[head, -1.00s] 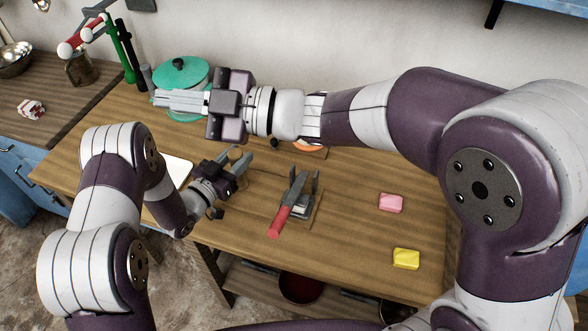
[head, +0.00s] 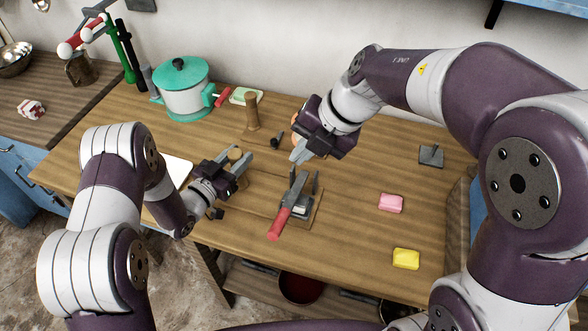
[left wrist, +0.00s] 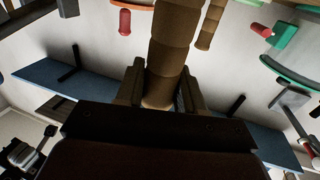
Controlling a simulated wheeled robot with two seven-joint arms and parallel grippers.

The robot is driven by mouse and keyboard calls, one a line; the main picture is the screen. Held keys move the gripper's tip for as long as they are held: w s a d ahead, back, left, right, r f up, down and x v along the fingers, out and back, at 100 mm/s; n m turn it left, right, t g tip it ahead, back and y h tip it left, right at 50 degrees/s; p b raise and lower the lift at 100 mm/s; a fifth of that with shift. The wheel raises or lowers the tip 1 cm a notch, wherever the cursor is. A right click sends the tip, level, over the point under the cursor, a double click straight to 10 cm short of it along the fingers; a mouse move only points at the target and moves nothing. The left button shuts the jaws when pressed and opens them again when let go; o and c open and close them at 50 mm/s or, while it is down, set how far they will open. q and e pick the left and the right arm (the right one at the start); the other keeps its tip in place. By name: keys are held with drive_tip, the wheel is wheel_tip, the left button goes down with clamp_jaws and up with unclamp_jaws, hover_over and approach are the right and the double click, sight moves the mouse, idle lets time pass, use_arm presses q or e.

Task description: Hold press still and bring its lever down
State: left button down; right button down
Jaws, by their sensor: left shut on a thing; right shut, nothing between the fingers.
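The press (head: 300,205) is a small grey device on a wooden board near the table's front edge. Its lever (head: 280,220) has a red handle pointing towards the front; I cannot tell how high it stands. My left gripper (head: 238,161), left of the press, is shut on a brown wooden post (head: 235,154). The post also fills the space between the fingers in the left wrist view (left wrist: 170,55). I cannot tell whether the post belongs to the press. My right gripper (head: 298,155) is shut and empty, behind the press and apart from its lever.
A green-lidded pot (head: 183,98) stands at the back left, with a second wooden post (head: 252,112) to its right. A pink block (head: 390,203), a yellow block (head: 405,259) and a grey object (head: 431,155) lie on the right side of the table (head: 350,235).

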sight(287, 219)
drive_tip(key=shift+x, duration=1.65)
idle(0.6)
drive_tip(key=shift+s+a+f, duration=0.3)
drive_tip(key=shift+s+f, duration=0.5)
drive_tip(key=shift+f, duration=1.35)
drive_tip(key=shift+s+a+f, duration=0.3)
drive_tip(key=shift+s+f, duration=0.5)
drive_tip(key=shift+f, duration=1.35)
drive_tip(key=shift+s+a+f, duration=0.3)
drive_tip(key=shift+s+f, duration=0.5)
drive_tip(key=shift+f, duration=1.35)
wheel_tip(287, 219, up, 9)
drive_tip(key=shift+w+r, duration=0.1)
use_arm(q)
drive_tip(key=c, duration=0.6)
unclamp_jaws()
drive_tip(key=shift+s+a, duration=0.1)
